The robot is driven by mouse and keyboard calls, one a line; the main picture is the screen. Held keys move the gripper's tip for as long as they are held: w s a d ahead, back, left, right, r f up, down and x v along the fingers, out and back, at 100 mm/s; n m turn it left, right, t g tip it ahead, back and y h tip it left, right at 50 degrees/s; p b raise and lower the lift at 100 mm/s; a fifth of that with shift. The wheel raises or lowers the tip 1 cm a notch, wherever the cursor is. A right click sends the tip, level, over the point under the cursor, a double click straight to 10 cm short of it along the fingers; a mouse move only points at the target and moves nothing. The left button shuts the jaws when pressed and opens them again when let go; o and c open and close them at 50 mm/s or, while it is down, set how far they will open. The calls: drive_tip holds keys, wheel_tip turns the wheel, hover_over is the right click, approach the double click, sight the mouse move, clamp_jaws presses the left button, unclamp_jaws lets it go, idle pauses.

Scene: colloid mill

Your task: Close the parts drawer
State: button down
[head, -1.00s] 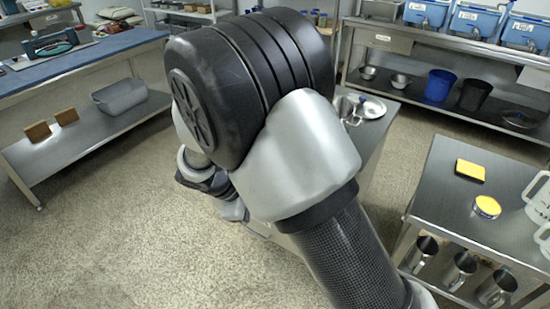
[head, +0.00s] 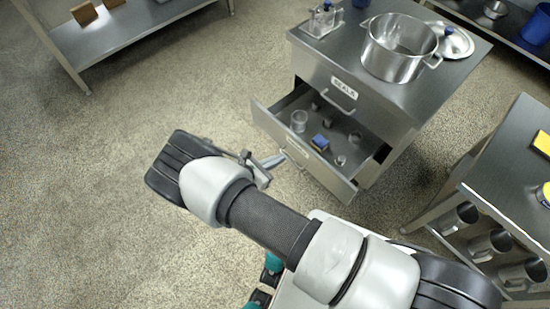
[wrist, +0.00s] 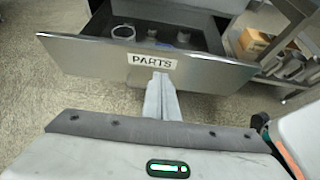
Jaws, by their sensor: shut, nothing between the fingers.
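The parts drawer (head: 328,176) is pulled out from the lower part of a steel cabinet (head: 345,88). Its front, with a "PARTS" label, fills the top of the wrist view (wrist: 90,60). Inside are a blue item (head: 320,143), a clear jar (head: 299,121) and small round parts. My gripper (head: 279,158) is shut and empty, low in front of the drawer front. In the wrist view its fingertips (wrist: 160,80) overlap the front just below the label. I cannot tell whether they touch it.
The upper drawer, labelled "SEALS" (head: 345,87), is shut. A steel pot (head: 395,52), a lid (head: 452,42) and a clear container (head: 320,22) stand on the cabinet. A steel table (head: 510,165) stands close at the right. The floor at the left is clear.

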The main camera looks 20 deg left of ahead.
sight(302, 146)
drive_tip(key=x, duration=0.5)
drive_tip(key=r+x, duration=0.1)
drive_tip(key=x, duration=0.2)
drive_tip(key=shift+w+d+r+b, duration=0.1)
drive_tip(key=shift+w+d+b, duration=0.15)
drive_tip(key=shift+b, duration=0.15)
drive_tip(key=shift+w+d, duration=0.25)
drive_tip(key=shift+w, duration=0.4)
drive_tip(key=shift+w, duration=0.1)
